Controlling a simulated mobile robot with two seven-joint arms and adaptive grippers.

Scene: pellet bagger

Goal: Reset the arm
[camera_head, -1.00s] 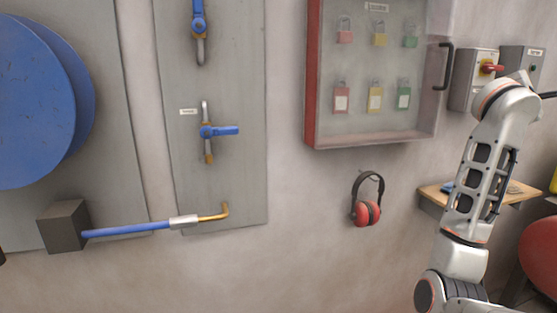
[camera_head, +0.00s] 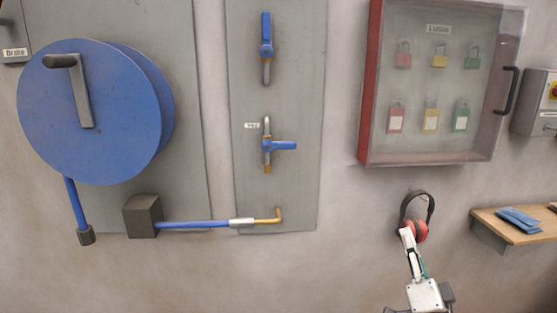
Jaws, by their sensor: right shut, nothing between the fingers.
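My right gripper (camera_head: 406,234) is in the lower right of the head view, pointing up, with its fingers together and nothing between them. Its pale wrist part (camera_head: 425,297) shows below it at the bottom edge. In the picture the fingertips overlap the lower part of the red and black ear defenders (camera_head: 421,231) hanging on the wall; whether they touch cannot be told. My left gripper is not in view.
A blue hose reel (camera_head: 90,120) with a crank is at left. Two blue-handled valves (camera_head: 285,145) sit on a grey panel (camera_head: 300,200). A red-framed padlock cabinet (camera_head: 364,120) hangs at upper right. A wooden shelf (camera_head: 490,216) holds blue gloves (camera_head: 519,219).

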